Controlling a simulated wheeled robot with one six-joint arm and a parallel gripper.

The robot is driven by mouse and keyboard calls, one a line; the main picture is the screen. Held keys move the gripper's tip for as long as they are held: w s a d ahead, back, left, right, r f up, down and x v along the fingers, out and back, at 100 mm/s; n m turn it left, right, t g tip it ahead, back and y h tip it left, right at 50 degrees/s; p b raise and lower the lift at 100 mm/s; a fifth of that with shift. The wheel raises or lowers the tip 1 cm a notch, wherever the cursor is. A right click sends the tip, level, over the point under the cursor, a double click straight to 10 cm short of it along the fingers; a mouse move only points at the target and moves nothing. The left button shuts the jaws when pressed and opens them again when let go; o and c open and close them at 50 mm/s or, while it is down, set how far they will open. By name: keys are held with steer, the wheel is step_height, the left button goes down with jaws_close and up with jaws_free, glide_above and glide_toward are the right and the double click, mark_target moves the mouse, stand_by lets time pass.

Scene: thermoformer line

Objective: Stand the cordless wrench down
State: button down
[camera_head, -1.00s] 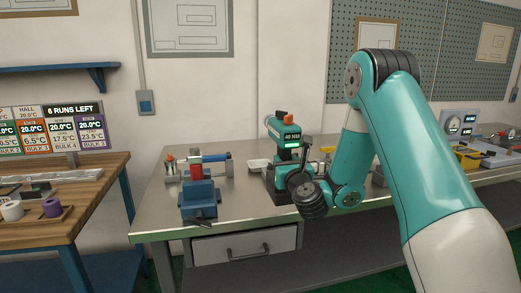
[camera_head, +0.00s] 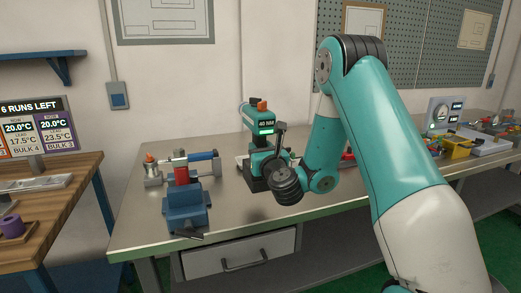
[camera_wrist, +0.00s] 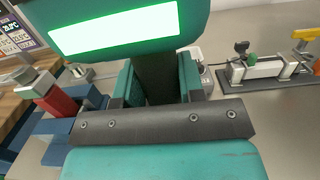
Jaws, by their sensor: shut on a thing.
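The cordless wrench (camera_head: 262,122) is teal with an orange button on top and a lit display reading 40 NM. It is upright over the metal bench (camera_head: 226,217), its black base (camera_head: 257,184) partly hidden by my wrist. I cannot tell whether that base touches the bench. My gripper (camera_head: 266,152) is shut on its dark handle. In the wrist view the handle (camera_wrist: 156,75) stands between the two teal fingers of my gripper (camera_wrist: 160,85), below the bright display of the wrench (camera_wrist: 120,27).
A blue vise (camera_head: 187,207) and a fixture with a red cylinder (camera_head: 181,175) stand left of the wrench. A clamp fixture (camera_wrist: 265,68) shows at the right in the wrist view. Bare bench lies between vise and wrench. A wooden table (camera_head: 60,215) is further left.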

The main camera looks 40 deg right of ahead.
steer(key=shift+s+b, duration=0.1)
steer(key=shift+b, duration=0.2)
step_height(320, 180, down, 6)
steer(key=b, duration=0.6)
steer(key=shift+f+b, duration=0.3)
steer(key=shift+b, duration=0.05)
stand_by(0.4)
steer(key=c, duration=0.8)
jaws_free()
steer(key=shift+o, duration=0.8)
steer(key=shift+f, duration=0.15)
